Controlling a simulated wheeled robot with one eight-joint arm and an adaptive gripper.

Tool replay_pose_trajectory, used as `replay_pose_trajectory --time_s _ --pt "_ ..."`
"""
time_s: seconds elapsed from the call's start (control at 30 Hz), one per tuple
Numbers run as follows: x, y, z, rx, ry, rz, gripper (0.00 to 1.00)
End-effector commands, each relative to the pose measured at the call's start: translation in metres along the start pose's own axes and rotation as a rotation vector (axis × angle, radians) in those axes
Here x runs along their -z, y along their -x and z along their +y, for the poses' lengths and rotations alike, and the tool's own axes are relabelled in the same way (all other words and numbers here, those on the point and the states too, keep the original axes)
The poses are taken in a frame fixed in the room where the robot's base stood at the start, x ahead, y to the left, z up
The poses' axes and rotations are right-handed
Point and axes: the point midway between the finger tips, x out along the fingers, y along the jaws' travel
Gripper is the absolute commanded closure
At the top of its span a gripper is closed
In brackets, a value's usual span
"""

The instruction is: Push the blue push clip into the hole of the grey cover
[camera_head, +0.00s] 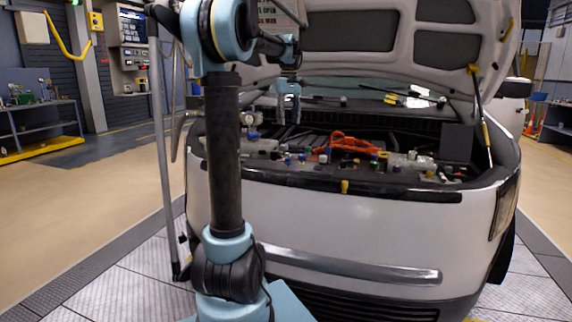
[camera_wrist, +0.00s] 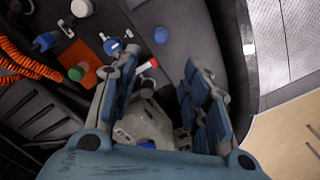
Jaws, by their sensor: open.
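My gripper (camera_head: 289,117) hangs fingers-down over the left part of the open engine bay, and in the wrist view its two fingers (camera_wrist: 161,57) stand apart with no object held between them. A pale grey piece with holes (camera_wrist: 140,122), possibly the grey cover, lies below and between the fingers. A small blue piece (camera_wrist: 146,145) shows on it at the edge of my palm, partly hidden; I cannot tell if it is the push clip. In the head view the clip and hole are too small to tell.
An orange coiled hose (camera_wrist: 25,62), a green cap (camera_wrist: 76,73), a white-and-blue cap (camera_wrist: 113,46) and a red-tipped part (camera_wrist: 148,65) crowd the bay. The raised hood (camera_head: 400,32) is overhead; the car's front edge (camera_head: 350,189) borders the bay.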

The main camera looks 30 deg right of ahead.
Motion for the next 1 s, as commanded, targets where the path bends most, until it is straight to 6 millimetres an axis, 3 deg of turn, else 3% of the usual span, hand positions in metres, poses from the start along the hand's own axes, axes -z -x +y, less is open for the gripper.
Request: replay_pose_trajectory --time_s 0.5,1.0 --pt "0.0 -0.088 -0.001 0.0 0.001 0.0 0.57" --pt "0.0 -0.133 -0.001 0.0 0.001 0.0 0.57"
